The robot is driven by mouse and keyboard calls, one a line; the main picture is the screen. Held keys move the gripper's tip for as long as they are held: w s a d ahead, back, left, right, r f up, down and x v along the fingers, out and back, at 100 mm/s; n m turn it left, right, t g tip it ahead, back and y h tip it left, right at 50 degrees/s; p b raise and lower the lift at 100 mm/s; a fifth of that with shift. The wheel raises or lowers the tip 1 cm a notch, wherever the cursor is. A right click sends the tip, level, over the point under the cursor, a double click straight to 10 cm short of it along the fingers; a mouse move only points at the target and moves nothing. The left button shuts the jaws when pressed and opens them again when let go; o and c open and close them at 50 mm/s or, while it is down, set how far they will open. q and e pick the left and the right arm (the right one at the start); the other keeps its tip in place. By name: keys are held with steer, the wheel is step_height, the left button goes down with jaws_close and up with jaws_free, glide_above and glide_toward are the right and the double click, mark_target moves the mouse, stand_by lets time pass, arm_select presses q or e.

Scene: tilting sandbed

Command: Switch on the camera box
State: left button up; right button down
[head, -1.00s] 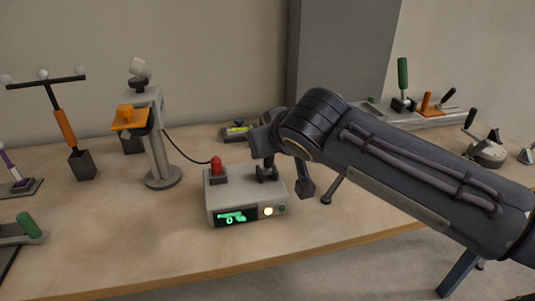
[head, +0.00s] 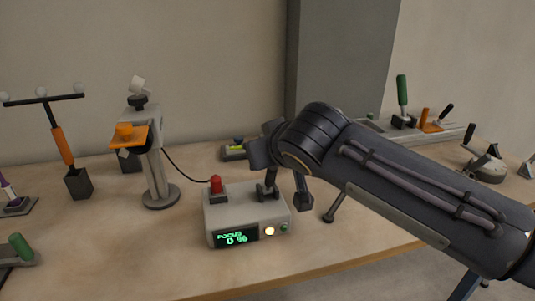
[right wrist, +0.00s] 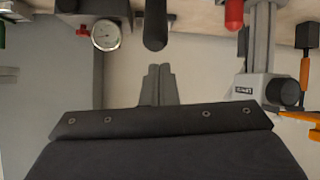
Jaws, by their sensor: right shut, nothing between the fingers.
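The camera box (head: 215,222) is a grey box near the table's front edge, with a black cable running to the stand behind it. Its display (head: 236,236) is lit green and reads FOCUS 0 %. My right gripper (right wrist: 158,72) is shut and empty, near a dark rounded handle (right wrist: 155,28). Contact cannot be judged. My left gripper is out of view.
A grey stand with an orange platform (head: 129,136) is left of the box. An orange-handled T-shaped tool (head: 62,145) stands further left. A gauge (right wrist: 106,35) shows in the right wrist view.

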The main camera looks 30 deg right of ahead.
steer(key=w+r+p+v, duration=0.1)
steer(key=p+v, duration=0.1)
steer(key=v, duration=0.7)
steer(key=shift+a+r, duration=0.15)
steer(key=shift+r, duration=0.35)
steer(key=shift+s, duration=0.1)
steer(key=s+a+f+g+y, duration=0.15)
steer(key=s+f, duration=0.25)
steer(key=f, duration=0.5)
steer(key=s+f+m+g+y, duration=0.15)
steer(key=s+f, duration=0.25)
steer(key=f, duration=0.4)
steer(key=s+a+f+g+y, duration=0.1)
steer(key=s+f+g+y, duration=0.2)
steer(key=f, duration=0.6)
step_height(320, 180, up, 19)
steer(key=s+p, duration=0.1)
steer(key=p, duration=1.8)
steer(key=shift+s+a+f, duration=0.15)
steer(key=shift+s+a, duration=0.25)
steer(key=shift+a, duration=0.05)
